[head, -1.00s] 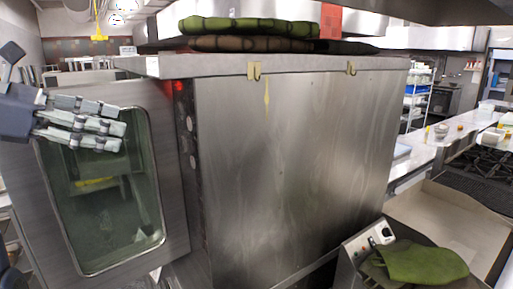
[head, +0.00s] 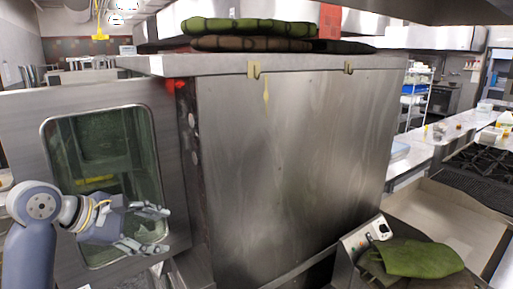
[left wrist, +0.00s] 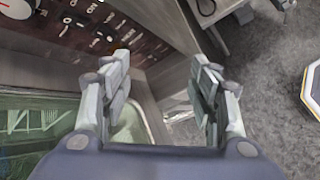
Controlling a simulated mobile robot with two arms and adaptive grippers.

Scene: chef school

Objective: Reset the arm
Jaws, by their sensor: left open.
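My left gripper (head: 154,228) is at the lower left in the head view, in front of the glass door of a steel oven. Its fingers point right and are spread apart with nothing between them. In the left wrist view both fingers (left wrist: 165,95) show open and empty, with the oven's dark control panel (left wrist: 85,25) at the upper left and grey floor to the right. My right gripper is not in view.
The steel oven (head: 290,160) fills the middle, its glass door (head: 110,165) at left. Folded green and brown cloths (head: 250,28) lie on top. A green cloth (head: 425,258) lies at lower right. A counter (head: 425,150) and a stove (head: 485,165) stand at right.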

